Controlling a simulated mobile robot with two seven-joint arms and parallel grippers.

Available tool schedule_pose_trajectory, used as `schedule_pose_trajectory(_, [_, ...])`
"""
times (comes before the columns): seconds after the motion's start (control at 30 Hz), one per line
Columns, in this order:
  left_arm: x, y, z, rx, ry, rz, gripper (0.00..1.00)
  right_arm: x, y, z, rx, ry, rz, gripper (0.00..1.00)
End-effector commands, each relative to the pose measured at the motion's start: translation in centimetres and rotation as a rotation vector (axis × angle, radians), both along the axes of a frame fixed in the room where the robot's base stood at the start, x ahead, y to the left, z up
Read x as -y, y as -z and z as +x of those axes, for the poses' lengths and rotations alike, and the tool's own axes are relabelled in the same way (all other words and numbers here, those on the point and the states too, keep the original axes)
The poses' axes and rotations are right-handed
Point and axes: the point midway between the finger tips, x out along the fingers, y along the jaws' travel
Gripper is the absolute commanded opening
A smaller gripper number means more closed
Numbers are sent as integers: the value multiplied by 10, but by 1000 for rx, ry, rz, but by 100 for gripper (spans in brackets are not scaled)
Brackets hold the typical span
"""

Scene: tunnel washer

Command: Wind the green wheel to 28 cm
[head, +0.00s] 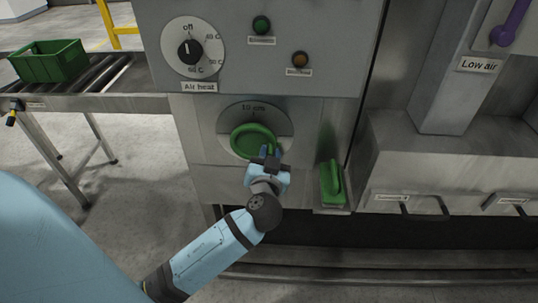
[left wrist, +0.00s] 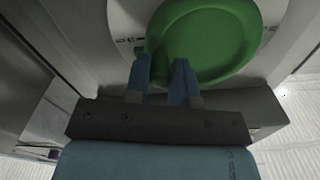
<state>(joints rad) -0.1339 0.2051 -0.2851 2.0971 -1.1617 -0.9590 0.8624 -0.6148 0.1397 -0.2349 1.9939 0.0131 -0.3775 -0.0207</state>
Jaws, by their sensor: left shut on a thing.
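The green wheel (head: 248,141) sits on a round pale dial plate (head: 284,122) on the front of the grey machine. Small print at the top of the plate looks like "10 cm", with a short mark under it; other figures are too small to read or hidden. My left gripper (head: 269,157) is at the lower right of the wheel. In the left wrist view the wheel (left wrist: 212,42) fills the top, and the blue fingers of my left gripper (left wrist: 162,68) are shut on a green grip at its rim. My right gripper is out of view.
A dark knob (head: 189,49) marked "Air heat" is above the wheel, with a green button (head: 261,25) and an amber button (head: 300,59). A green handle (head: 332,183) stands to the right. A green crate (head: 48,62) rests on a roller conveyor (head: 122,76) at the left.

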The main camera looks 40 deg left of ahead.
Motion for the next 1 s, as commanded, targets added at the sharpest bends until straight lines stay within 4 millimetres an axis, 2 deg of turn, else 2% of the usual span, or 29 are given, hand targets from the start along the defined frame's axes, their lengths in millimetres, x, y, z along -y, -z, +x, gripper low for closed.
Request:
schedule_pose_trajectory(0.4, [-3,18,-3,-184,-2,287,0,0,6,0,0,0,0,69])
schedule_pose_trajectory(1.0, [-15,34,-9,-439,-2,700,0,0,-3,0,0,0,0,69])
